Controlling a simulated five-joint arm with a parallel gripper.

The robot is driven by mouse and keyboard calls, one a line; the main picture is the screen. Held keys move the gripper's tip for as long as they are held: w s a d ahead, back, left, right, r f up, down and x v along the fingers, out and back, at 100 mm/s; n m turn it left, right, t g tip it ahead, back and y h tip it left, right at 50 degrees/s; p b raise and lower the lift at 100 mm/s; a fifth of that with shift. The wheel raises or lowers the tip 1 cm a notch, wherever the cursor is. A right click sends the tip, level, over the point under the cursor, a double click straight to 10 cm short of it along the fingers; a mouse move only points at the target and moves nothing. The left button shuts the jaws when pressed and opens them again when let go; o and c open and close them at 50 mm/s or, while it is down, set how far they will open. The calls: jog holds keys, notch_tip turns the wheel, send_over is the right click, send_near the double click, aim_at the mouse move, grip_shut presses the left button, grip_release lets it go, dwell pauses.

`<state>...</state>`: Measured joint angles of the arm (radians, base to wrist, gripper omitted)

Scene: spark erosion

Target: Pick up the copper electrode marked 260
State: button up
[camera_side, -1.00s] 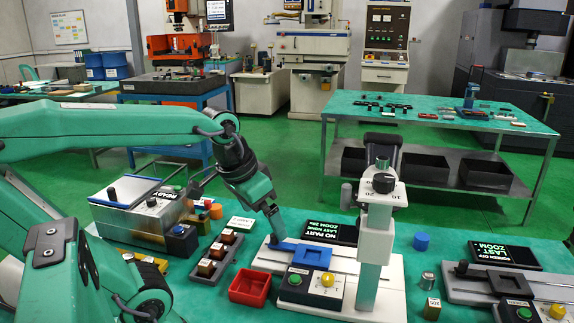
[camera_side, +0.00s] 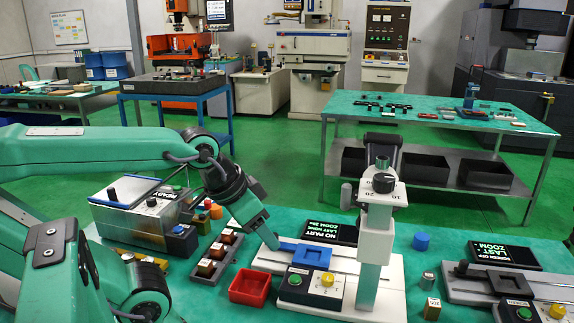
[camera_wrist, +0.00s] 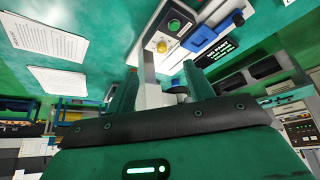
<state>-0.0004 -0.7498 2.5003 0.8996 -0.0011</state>
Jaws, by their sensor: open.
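A grey rack (camera_side: 202,277) holds several copper-coloured blocks (camera_side: 207,267) with pale labels in the side view. A separate gold-brown block (camera_side: 432,309) with a white label stands at the lower right. The markings are too small to read, so I cannot tell which block is 260. My gripper (camera_side: 274,244) is open and slants down to the right. It is right of the rack, beside the blue part (camera_side: 308,255) of the measuring stand. In the wrist view my gripper (camera_wrist: 160,78) shows two parted fingers with no block seen between them.
A red tray (camera_side: 249,288) is between the rack and the stand's control box (camera_side: 312,289). The upright column (camera_side: 373,250) rises to the right of my gripper. A blue cylinder (camera_side: 421,242) and a second stand (camera_side: 520,285) are further right.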

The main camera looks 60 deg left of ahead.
jog(key=w+a+f+n+g+y, duration=0.1)
jog(key=a+f+n+g, duration=0.15)
jog(key=a+n, duration=0.35)
jog(key=n+g, duration=0.3)
jog(key=n, duration=1.7)
send_near(205, 262)
jog(key=shift+w+f+h, duration=0.15)
jog(key=shift+w+h, duration=0.15)
jog(key=shift+h, duration=0.1)
jog(key=shift+s+a+f+n, duration=0.25)
jog(key=shift+s+a+n, duration=0.1)
jog(key=shift+n, duration=0.15)
jog(key=shift+f, duration=1.3)
jog(key=shift+f, duration=2.6)
jog(key=shift+c, duration=0.2)
grip_shut()
